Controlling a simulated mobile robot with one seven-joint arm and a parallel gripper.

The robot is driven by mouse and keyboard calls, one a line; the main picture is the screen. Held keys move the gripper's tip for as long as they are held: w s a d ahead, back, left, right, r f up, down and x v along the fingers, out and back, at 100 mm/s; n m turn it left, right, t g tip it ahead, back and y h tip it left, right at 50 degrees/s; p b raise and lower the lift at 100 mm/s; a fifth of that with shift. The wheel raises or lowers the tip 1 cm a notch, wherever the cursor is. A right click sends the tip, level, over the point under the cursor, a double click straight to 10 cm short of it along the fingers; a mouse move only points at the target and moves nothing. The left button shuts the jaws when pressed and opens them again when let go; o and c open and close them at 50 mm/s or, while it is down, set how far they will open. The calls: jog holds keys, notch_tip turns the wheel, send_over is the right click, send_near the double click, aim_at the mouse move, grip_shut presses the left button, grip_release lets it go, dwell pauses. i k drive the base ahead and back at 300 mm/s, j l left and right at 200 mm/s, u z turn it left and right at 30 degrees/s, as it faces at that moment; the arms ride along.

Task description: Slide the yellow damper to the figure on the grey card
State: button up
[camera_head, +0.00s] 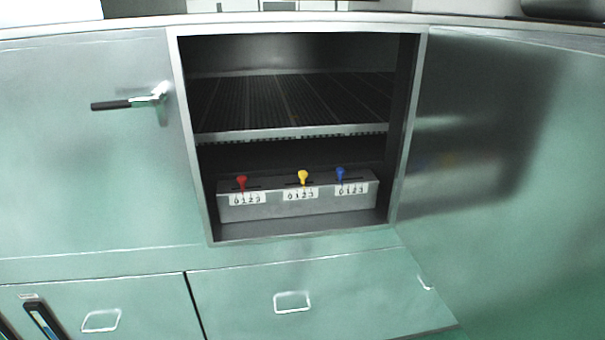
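The yellow damper (303,176) is a small upright knob in a slot on top of a grey metal box (326,204), inside the open cabinet bay. A white scale plate (300,194) marked 0 1 2 3 sits on the box front below it. The knob stands right of the plate's middle, seemingly near 2, but the exact figure is hard to tell. I cannot make out a grey card with a figure in this view. My gripper is not in view.
A red knob (241,183) and a blue knob (340,174) stand left and right, each with its own scale. A slatted shelf (290,130) hangs above them. The bay frame (188,140) bounds the opening. A door handle (130,102) sticks out at left.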

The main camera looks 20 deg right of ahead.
aim_at(302, 175)
jog(key=i+l+z, duration=0.15)
jog(key=z, duration=0.2)
jog(key=i+l+z, duration=0.15)
jog(key=z, duration=0.2)
jog(key=i+l+z, duration=0.15)
jog(key=z, duration=0.2)
